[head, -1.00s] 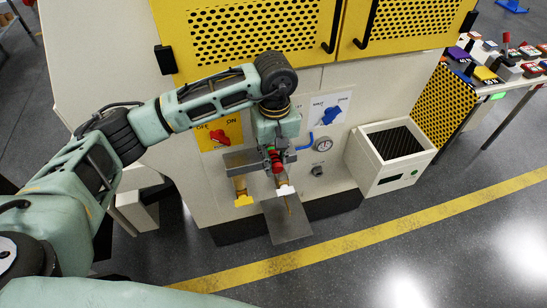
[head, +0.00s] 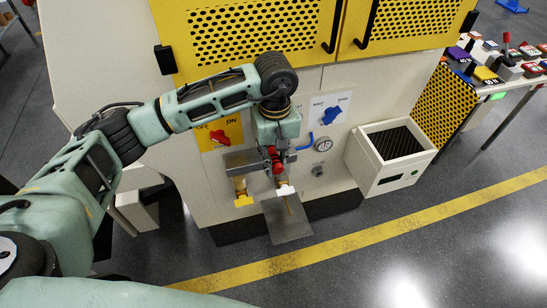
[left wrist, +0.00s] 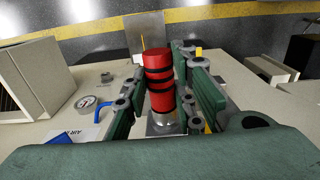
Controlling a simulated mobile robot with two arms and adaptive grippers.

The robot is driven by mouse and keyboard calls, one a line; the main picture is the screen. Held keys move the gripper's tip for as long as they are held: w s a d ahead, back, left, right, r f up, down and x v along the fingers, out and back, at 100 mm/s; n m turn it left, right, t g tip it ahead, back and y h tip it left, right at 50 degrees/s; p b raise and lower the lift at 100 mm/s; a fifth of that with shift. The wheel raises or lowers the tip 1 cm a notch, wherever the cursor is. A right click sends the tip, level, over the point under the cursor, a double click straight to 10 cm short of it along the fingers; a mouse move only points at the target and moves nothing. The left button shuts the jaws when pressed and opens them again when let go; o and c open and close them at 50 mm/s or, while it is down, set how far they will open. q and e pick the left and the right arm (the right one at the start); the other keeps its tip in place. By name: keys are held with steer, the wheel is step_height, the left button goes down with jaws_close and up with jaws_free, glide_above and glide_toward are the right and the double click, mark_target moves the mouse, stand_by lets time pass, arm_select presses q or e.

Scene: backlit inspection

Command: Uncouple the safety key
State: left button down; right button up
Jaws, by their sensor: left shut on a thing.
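A red cylinder with black bands (left wrist: 160,92), which may be the safety key's grip, stands upright between my finger pads in the left wrist view. A bright metal collar (left wrist: 163,123) shows at its near end. In the head view, my left gripper (head: 275,153) points down at the front of the pale machine and is shut on the red cylinder (head: 277,166). A grey metal bracket (head: 243,162) lies beside it. A white piece (head: 285,191) hangs just below, and a yellow piece (head: 243,200) hangs to its left. The seat of the cylinder is partly hidden by my gripper.
A red switch on a yellow plate (head: 217,136), a blue switch (head: 330,115) and a gauge with a blue pipe (head: 323,144) surround my left gripper. A white bin (head: 380,178) stands at the right. The floor in front is open.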

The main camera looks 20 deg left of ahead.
mark_target(280, 171)
arm_select(q)
steer(key=shift+s+d, duration=0.15)
steer(key=shift+s+d, duration=0.3)
steer(key=shift+s, duration=0.15)
steer(key=shift+s+d, duration=0.15)
steer(key=shift+s, duration=0.05)
steer(key=shift+s+d, duration=0.7)
steer(key=shift+s, duration=0.35)
steer(key=shift+s+d, duration=0.1)
steer(key=shift+s, duration=0.05)
